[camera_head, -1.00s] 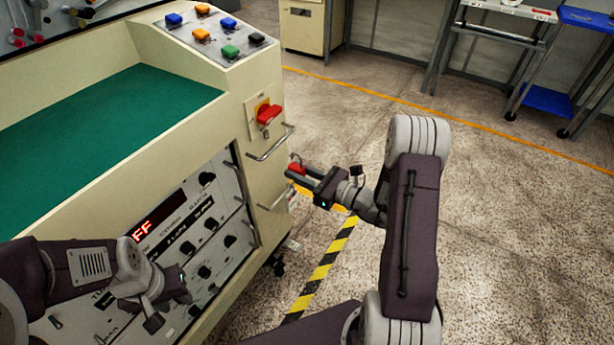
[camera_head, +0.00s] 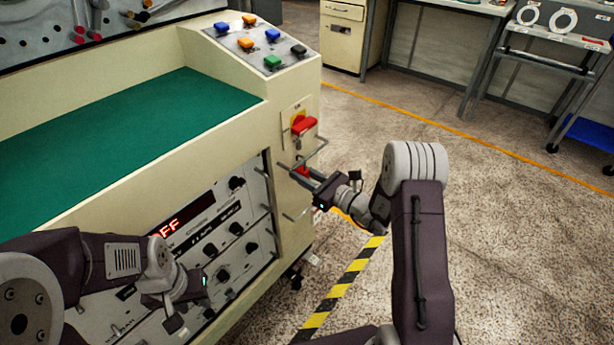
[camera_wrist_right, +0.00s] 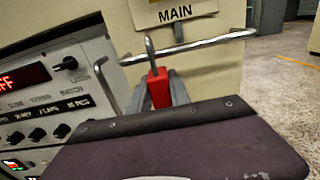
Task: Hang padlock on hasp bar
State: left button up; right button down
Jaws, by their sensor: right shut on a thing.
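The red padlock (camera_wrist_right: 160,90) stands upright between the fingers of my right gripper (camera_head: 298,173), its grey shackle (camera_wrist_right: 150,50) pointing up. The padlock also shows as a small red patch in the head view (camera_head: 303,169). My right gripper is shut on it, in front of the cream cabinet's end panel. A small grey piece under the MAIN label (camera_wrist_right: 178,32), perhaps the hasp bar, is above and right of the shackle in the wrist view, apart from it. My left gripper (camera_head: 188,303) is in front of the control panel; its fingers are not clear.
A red rotary switch (camera_head: 304,125) is on the end panel. A metal handle (camera_wrist_right: 190,47) sticks out close to the padlock, with another handle (camera_head: 295,205) lower down. The cabinet (camera_head: 225,137) has a green top. Open floor (camera_head: 500,240) lies to the right.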

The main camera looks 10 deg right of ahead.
jog(key=shift+f, duration=0.4)
jog(key=c, duration=1.1)
grip_release()
jog(key=p+v, duration=0.2)
jog(key=v, duration=0.7)
